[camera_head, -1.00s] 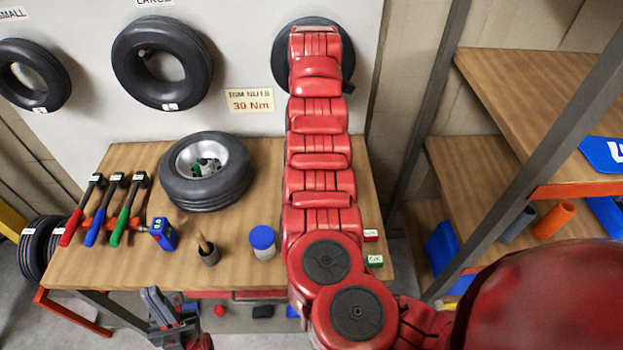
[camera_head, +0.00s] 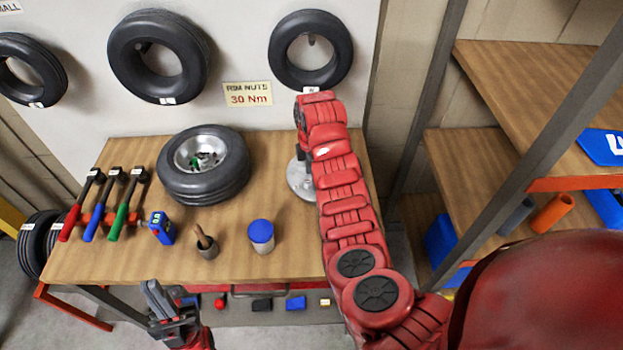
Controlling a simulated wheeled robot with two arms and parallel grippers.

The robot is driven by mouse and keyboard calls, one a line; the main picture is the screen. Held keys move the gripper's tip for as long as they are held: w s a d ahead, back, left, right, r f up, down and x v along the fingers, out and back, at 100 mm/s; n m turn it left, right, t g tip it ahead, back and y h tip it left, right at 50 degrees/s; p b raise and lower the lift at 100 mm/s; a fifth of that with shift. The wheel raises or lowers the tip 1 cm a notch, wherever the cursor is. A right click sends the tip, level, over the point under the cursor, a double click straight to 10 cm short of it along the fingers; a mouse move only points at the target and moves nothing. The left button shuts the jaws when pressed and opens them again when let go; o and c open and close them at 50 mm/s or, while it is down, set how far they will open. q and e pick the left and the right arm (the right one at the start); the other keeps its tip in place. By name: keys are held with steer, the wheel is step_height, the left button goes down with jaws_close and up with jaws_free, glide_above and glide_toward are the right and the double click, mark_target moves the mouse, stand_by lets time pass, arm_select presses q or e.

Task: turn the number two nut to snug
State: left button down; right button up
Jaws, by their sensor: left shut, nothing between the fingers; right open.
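The wheel, a black tyre (camera_head: 226,182) on a silver rim (camera_head: 186,158), lies flat on the bench. Small nuts and a green part sit in the rim's centre (camera_head: 205,160); I cannot make out any nut numbers. My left gripper (camera_head: 152,290) is shut and empty, in front of the bench's near edge, well short of the wheel. My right arm reaches over the right part of the bench, right of the wheel. Its gripper's fingers are hidden behind the wrist. A round silver piece (camera_head: 298,184) shows beside this arm on the bench.
Red, blue and green-handled tools (camera_head: 97,215) lie at the bench's left. A blue device (camera_head: 161,228), a dark cup (camera_head: 207,247) and a blue-lidded jar (camera_head: 261,237) stand near the front. Tyres (camera_head: 312,75) hang on the wall beside a 30 Nm sign (camera_head: 248,94).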

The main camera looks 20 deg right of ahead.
steer(key=shift+f, duration=0.85)
jaws_close()
